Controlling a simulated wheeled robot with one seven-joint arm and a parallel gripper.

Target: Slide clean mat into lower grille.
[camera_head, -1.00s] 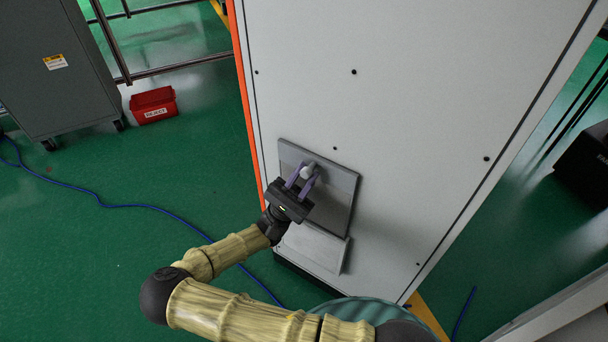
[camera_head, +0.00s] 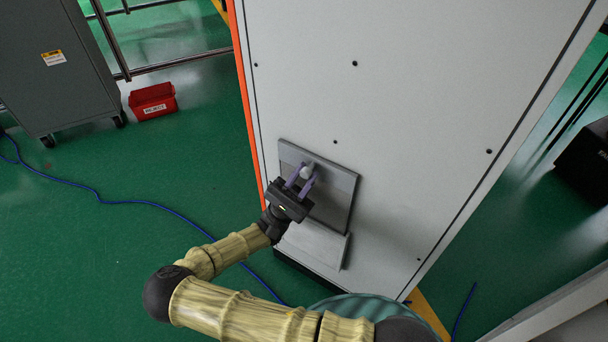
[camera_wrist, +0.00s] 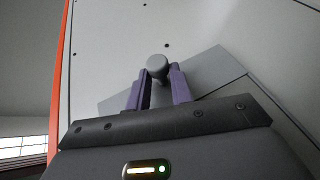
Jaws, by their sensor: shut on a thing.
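A flat dark grey panel (camera_head: 335,195) with a round grey knob (camera_head: 307,172) sits against the lower part of the tall white cabinet (camera_head: 400,100). My gripper (camera_head: 301,181) has its purple fingers closed on the knob. The wrist view also shows the knob (camera_wrist: 157,64) between the fingertips, with the grey panel (camera_wrist: 208,70) behind. A lighter grey plate (camera_head: 318,244) lies just below the panel on the cabinet face. I cannot tell which piece is the mat, and no grille slots can be made out. My gripper and wrist hide part of both pieces.
An orange strip (camera_head: 245,100) runs along the cabinet's left edge. A red bin (camera_head: 153,101) stands by a grey wheeled cabinet (camera_head: 55,65) at the left. A blue cable (camera_head: 150,204) lies across the green floor. A dark box (camera_head: 585,160) is at the right.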

